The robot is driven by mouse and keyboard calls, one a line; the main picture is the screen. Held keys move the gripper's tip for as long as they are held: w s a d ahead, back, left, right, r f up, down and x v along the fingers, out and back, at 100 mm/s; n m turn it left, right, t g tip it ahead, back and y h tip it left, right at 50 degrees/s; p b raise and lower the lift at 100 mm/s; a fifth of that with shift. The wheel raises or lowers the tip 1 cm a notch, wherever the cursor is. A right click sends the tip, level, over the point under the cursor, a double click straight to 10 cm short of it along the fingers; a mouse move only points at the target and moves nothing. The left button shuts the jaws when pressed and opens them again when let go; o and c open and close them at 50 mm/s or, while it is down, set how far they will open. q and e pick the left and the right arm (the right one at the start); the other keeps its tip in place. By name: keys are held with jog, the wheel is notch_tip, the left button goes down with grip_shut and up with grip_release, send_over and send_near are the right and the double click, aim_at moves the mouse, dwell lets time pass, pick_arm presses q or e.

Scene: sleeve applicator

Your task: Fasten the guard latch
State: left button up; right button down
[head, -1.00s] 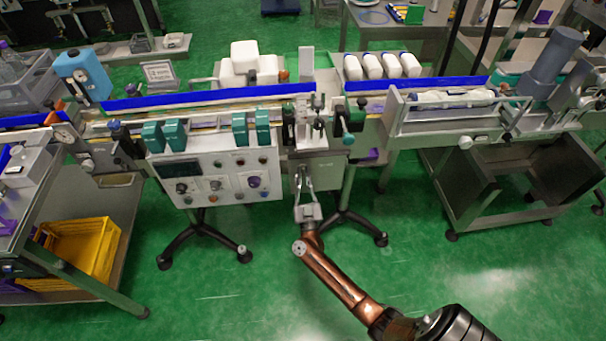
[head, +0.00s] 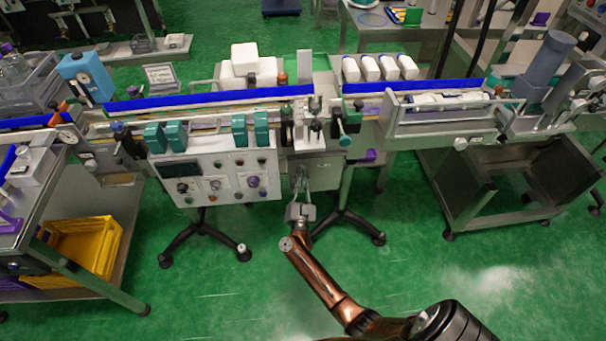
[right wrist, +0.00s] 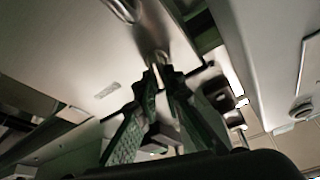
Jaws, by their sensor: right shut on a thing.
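The guard latch seems to be the small pale metal piece (right wrist: 157,57) on the underside or face of a light grey panel (right wrist: 95,55) in the right wrist view. My right gripper (right wrist: 160,78) has its fingertips closed together on that metal piece. In the head view my right gripper (head: 300,178) reaches up to the front of the grey box (head: 322,172) below the middle of the conveyor. The fingers partly hide the latch there, and its exact position cannot be told. My left gripper is not in view.
A white control panel (head: 217,180) with knobs and buttons is just left of my right gripper. Black stand legs (head: 352,222) spread on the green floor. A curved metal bar (right wrist: 121,9) shows near the latch. A yellow crate (head: 85,250) stands at lower left.

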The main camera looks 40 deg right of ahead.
pick_arm(q)
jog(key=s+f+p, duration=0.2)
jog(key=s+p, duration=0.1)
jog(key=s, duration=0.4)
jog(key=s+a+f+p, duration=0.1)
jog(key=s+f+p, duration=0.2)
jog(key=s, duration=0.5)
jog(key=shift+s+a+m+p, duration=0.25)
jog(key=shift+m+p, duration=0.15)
jog(key=shift+p, duration=0.4)
pick_arm(e)
jog(key=shift+d+f+m+g, duration=0.1)
jog(key=shift+m+g, duration=0.95)
jog(key=shift+m, duration=1.65)
jog(key=shift+a+f+m+g, duration=0.1)
jog(key=shift+m+g, duration=1)
jog(key=shift+m, duration=1.6)
jog(key=shift+d+f+m+g, duration=0.1)
jog(key=shift+m+g, duration=0.95)
jog(key=shift+m, duration=1.65)
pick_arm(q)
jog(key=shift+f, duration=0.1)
pick_arm(e)
jog(key=c, duration=2)
grip_release()
jog(key=shift+c, duration=0.2)
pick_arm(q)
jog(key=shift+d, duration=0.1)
